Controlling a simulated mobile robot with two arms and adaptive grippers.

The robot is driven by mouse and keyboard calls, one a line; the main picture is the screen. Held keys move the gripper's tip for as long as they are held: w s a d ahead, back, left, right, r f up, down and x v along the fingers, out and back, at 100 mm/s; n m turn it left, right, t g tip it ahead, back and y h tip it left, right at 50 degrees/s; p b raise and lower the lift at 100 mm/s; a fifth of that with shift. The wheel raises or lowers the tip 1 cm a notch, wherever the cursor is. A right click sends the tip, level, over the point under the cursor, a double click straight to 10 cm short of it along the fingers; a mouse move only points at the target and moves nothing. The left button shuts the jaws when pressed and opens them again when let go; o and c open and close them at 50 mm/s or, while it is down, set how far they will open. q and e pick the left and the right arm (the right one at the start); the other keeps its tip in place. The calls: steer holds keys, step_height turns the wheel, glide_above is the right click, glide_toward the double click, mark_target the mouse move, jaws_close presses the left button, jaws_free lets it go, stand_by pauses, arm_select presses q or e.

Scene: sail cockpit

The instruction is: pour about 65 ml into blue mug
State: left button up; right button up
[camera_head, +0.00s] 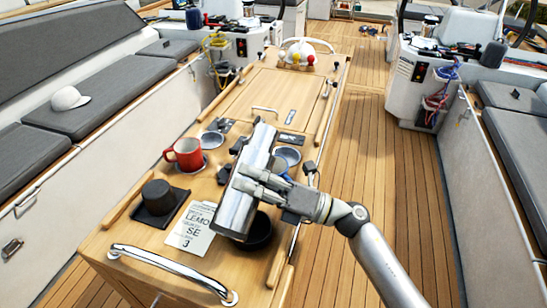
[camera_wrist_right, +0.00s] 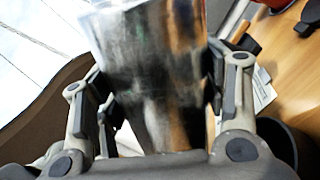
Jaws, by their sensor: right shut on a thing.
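My right gripper (camera_head: 247,176) is shut on a shiny steel flask (camera_head: 238,203), held tilted above the table, its upper end leaning right. In the right wrist view the flask (camera_wrist_right: 150,75) fills the space between the fingers of the gripper (camera_wrist_right: 160,100). The flask and gripper hide part of the table. A small patch of blue (camera_head: 285,177) shows just behind the gripper; I cannot tell whether it is the blue mug. No liquid stream is visible. My left gripper is not in view.
A red mug (camera_head: 187,153) stands at the left of the wooden table (camera_head: 130,237). A black pot-like object (camera_head: 158,197), a printed card (camera_head: 190,229) and a dark bowl (camera_head: 259,236) are nearby. A steel rail (camera_head: 170,262) crosses the front edge.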

steer(key=shift+s+a+f+m, duration=0.1)
steer(key=shift+s+f+m, duration=0.05)
steer(key=shift+f+m, duration=0.45)
steer(key=m+t+p, duration=0.1)
steer(key=p, duration=0.1)
steer(key=shift+r+p, duration=0.3)
steer(key=shift+r, duration=0.05)
steer(key=shift+s+a+m+t+p, duration=0.1)
steer(key=shift+m+t+p, duration=0.25)
steer(key=shift+m, duration=0.25)
steer(key=shift+f+m, duration=0.4)
steer(key=shift+f, duration=0.05)
steer(key=shift+f+m, duration=0.2)
steer(key=shift+m, duration=0.2)
steer(key=shift+w+d+f+m+t, duration=0.15)
steer(key=shift+w+d+m+t, duration=0.15)
steer(key=shift+w+m, duration=0.2)
steer(key=shift+s+m+t+h+p, duration=0.1)
steer(key=shift+m+t+h+p, duration=0.2)
steer(key=shift+m+t+p, duration=0.15)
steer(key=shift+m+p, duration=0.4)
steer(key=shift+m, duration=0.25)
steer(key=shift+r+p, duration=0.35)
